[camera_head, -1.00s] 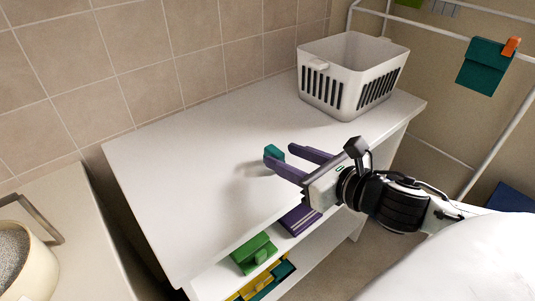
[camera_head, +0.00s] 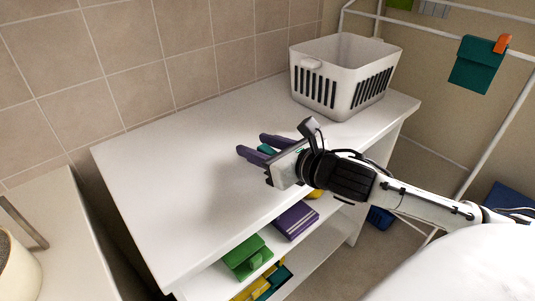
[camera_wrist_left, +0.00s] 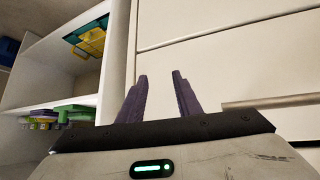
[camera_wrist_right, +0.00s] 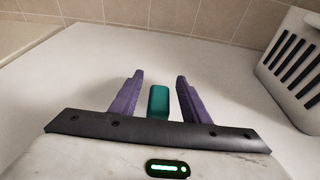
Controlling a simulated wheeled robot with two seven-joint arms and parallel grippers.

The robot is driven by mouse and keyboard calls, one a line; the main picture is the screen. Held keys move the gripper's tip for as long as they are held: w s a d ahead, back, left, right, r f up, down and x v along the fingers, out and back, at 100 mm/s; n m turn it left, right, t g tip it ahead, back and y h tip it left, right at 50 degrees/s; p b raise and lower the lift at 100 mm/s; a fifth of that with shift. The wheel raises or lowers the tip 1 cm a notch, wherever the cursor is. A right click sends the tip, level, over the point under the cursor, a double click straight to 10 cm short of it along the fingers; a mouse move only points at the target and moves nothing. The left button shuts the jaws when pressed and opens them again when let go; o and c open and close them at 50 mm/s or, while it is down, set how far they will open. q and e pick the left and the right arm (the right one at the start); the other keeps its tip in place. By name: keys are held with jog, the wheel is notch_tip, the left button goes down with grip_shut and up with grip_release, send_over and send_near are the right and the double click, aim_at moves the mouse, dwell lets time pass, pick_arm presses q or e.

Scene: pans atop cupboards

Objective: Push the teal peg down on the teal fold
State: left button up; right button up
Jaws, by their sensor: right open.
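The teal peg (camera_head: 266,149), a small block, is on the white top of the shelf unit. My right gripper (camera_head: 252,144) is open around it, low over the top. In the right wrist view the teal peg (camera_wrist_right: 159,102) lies between the two purple fingers, with a gap on each side. A teal cloth (camera_head: 474,66) hangs folded over a rail of the white rack at the right, with an orange peg (camera_head: 502,44) on its upper edge. My left gripper (camera_wrist_left: 160,78) shows only in the left wrist view, open and empty in front of white drawer fronts.
A white basket (camera_head: 340,82) stands on the far right of the white top (camera_head: 150,170). Green (camera_head: 247,256), purple (camera_head: 297,220) and yellow-and-teal folded items lie on the shelves below. The top's left part is clear. A tiled wall is behind.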

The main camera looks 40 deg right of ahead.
jog(key=shift+w+f, duration=0.15)
jog(key=shift+w, duration=0.2)
grip_shut()
